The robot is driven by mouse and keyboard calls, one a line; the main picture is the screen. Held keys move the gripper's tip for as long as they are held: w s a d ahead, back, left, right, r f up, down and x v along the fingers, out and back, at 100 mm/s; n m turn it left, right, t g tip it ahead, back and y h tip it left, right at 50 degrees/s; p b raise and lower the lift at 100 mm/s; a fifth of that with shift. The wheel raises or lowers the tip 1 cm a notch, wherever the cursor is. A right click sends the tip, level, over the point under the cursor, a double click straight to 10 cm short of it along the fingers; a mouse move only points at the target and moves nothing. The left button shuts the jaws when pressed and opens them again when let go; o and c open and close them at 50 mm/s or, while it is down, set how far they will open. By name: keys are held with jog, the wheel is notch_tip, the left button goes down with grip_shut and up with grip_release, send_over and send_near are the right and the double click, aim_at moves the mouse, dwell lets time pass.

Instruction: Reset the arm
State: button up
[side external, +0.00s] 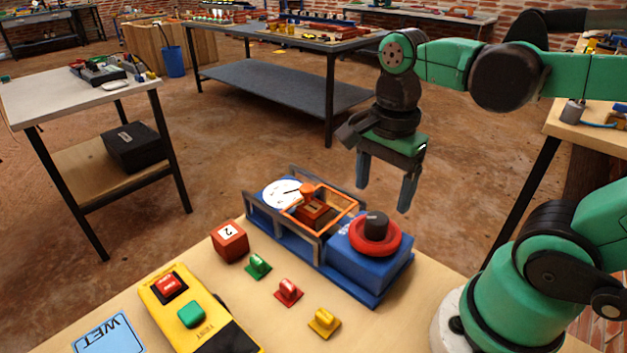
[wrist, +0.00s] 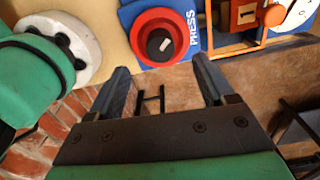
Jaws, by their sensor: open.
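My gripper (side external: 387,188) hangs from the green and black arm at the right of the side view, fingers pointing down. It is open and empty, above and behind the blue press device (side external: 372,265), apart from it. In the wrist view, the two fingers of my gripper (wrist: 160,83) stand apart with nothing between them. The device has a red ring with a black knob (side external: 376,226), a white dial (side external: 283,194) and an orange frame (side external: 345,213). A red-brown block (side external: 315,211) sits within the frame.
A red block marked 2 (side external: 229,241), green (side external: 258,265), red (side external: 288,291) and yellow (side external: 324,322) small pieces, a yellow control box (side external: 190,312) and a blue WET card (side external: 108,335) lie on the wooden table (side external: 150,265).

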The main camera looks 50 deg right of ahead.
aim_at(378, 218)
jog(key=n, duration=0.1)
jog(key=w+n+t, duration=0.1)
jog(key=shift+a+f+n, duration=0.1)
jog(key=shift+f+n, duration=0.1)
jog(key=shift+n, duration=0.2)
jog(key=w+n+t, duration=0.1)
jog(key=n, duration=0.3)
jog(key=w+n+t, duration=0.1)
jog(key=n+t, duration=0.1)
jog(key=n, duration=0.2)
jog(key=w+a+n+t, duration=0.1)
jog(key=w+n, duration=0.1)
jog(key=n, duration=0.1)
jog(key=shift+f+n+t, duration=0.25)
jog(key=shift+n+t, duration=0.05)
jog(key=shift+n, duration=0.1)
jog(key=n, duration=0.2)
jog(key=w+n+t, duration=0.1)
jog(key=n, duration=0.1)
jog(key=shift+w+a+r+t, duration=0.1)
jog(key=shift+a+r+t, duration=0.1)
jog(key=shift+t, duration=0.1)
jog(key=shift+n, duration=0.3)
